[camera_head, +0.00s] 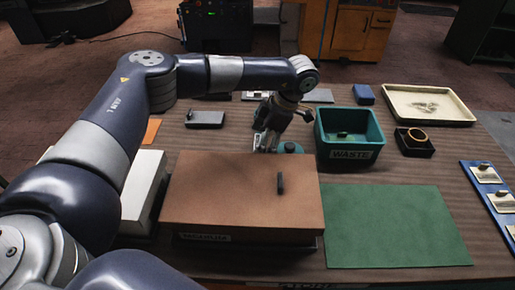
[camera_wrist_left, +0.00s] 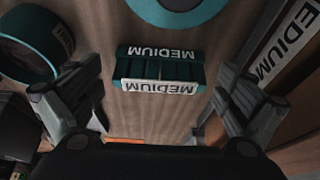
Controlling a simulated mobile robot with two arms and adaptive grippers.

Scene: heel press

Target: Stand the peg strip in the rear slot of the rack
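In the left wrist view a small teal rack (camera_wrist_left: 160,72) stands on the table, with dark slots and two white MEDIUM labels along its long sides. I cannot tell a separate peg strip in it. My left gripper (camera_wrist_left: 155,108) is open and empty, its fingers spread to either side of the rack in that view. In the head view my left gripper (camera_head: 266,143) points down behind the brown box and hides most of the rack. My right gripper is not in view.
A brown box (camera_head: 230,205) with a small dark peg (camera_head: 280,184) on top stands in front. A teal WASTE bin (camera_head: 351,155) stands to the right. A round teal object (camera_head: 291,147) lies near the gripper. A green mat (camera_head: 395,225) is clear. A cream tray (camera_head: 430,104) sits back right.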

